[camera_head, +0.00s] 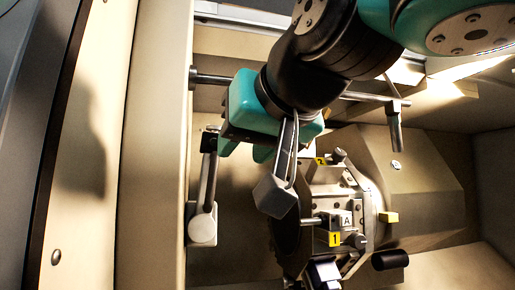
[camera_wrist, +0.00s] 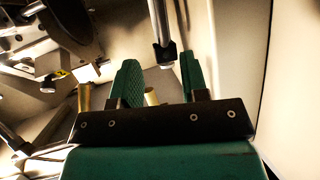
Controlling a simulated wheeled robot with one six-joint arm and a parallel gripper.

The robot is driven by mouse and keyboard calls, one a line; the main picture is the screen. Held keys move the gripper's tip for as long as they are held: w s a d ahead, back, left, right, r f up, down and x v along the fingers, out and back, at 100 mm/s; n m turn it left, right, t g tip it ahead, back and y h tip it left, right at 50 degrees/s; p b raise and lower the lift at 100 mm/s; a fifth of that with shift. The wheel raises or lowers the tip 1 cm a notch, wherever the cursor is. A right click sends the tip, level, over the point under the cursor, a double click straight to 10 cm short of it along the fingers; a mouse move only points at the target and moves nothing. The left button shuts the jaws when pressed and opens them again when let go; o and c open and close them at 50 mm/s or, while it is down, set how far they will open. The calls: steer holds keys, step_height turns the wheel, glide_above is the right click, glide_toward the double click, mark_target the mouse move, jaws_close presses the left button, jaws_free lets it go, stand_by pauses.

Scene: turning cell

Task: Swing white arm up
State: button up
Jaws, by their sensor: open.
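The white arm (camera_head: 204,225) is at the left of the cell in the head view. Its pale rounded base is low, and a grey lever rises from it to a dark end beside my gripper. My gripper (camera_head: 246,151) is teal and open, just right of that dark end. In the wrist view, my gripper (camera_wrist: 158,70) has its two teal fingers apart. A metal rod with a dark collar, which looks like the lever of the white arm (camera_wrist: 158,22), reaches down between them in the picture. I cannot tell whether either finger touches it.
A chuck-like fixture (camera_head: 333,190) with yellow number tags stands right of my gripper. A horizontal bar (camera_head: 212,79) crosses behind my arm, and a metal nozzle (camera_head: 394,130) hangs at the right. A pale wall (camera_head: 150,150) bounds the left side.

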steer(key=shift+v, duration=1.7)
steer(key=shift+c, duration=0.5)
